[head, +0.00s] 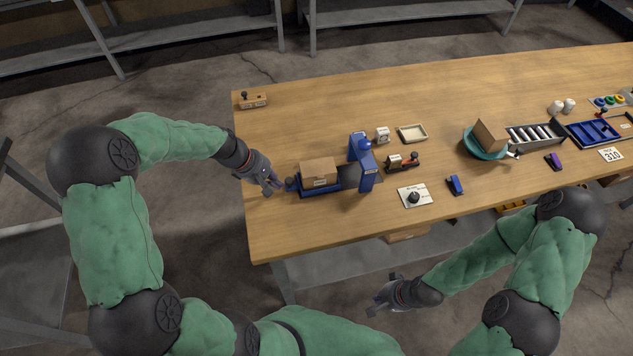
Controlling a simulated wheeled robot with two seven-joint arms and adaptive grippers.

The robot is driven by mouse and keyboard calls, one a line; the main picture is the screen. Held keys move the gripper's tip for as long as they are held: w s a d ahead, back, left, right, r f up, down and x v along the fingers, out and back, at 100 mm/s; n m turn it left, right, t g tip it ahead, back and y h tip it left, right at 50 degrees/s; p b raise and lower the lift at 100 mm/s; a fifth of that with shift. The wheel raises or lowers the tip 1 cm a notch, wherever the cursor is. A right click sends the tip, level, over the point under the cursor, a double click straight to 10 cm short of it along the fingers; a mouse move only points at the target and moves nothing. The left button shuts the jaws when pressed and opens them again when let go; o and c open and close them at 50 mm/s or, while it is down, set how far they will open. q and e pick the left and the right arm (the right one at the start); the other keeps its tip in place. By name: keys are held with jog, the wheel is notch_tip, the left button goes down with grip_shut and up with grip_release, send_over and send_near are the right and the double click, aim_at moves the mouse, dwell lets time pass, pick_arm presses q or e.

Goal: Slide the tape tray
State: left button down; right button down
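The tape tray (303,191) is a low blue tray on the left part of the wooden table, with a brown cardboard box (319,173) on it. Its right side leads to a blue arch-shaped taping machine (364,163). A small dark blue knob (291,184) sits at the tray's left end. My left gripper (274,184) is just left of that knob, low over the table; whether they touch is unclear. My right gripper (374,308) hangs in front of the table's front edge, away from the tray. Both grippers' fingers are too small to judge.
A wooden block with a black knob (253,100) is at the back left. A stamp-like knob on a white plate (414,196), a small brown device (403,163) and a shallow tray (412,133) lie right of the arch. A teal bowl (472,146) holds another box.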

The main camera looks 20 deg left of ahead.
aim_at(308, 170)
pick_arm(q)
jog(key=shift+w+d, duration=0.1)
jog(key=shift+d, duration=0.05)
jog(key=shift+w+d+p, duration=0.8)
jog(key=shift+w+d, duration=0.3)
jog(key=shift+d, duration=0.7)
jog(key=shift+w+d+p, duration=0.75)
jog(key=shift+w+d, duration=0.35)
jog(key=shift+d, duration=0.75)
jog(key=shift+w+d+p, duration=0.8)
jog(key=shift+w+d, duration=0.3)
jog(key=shift+d, duration=0.7)
jog(key=shift+a, duration=0.1)
jog(key=shift+s+a, duration=0.55)
jog(key=shift+a, duration=0.3)
jog(key=shift+r, duration=0.15)
jog(key=shift+r+p, duration=3.5)
jog(key=shift+r, duration=0.45)
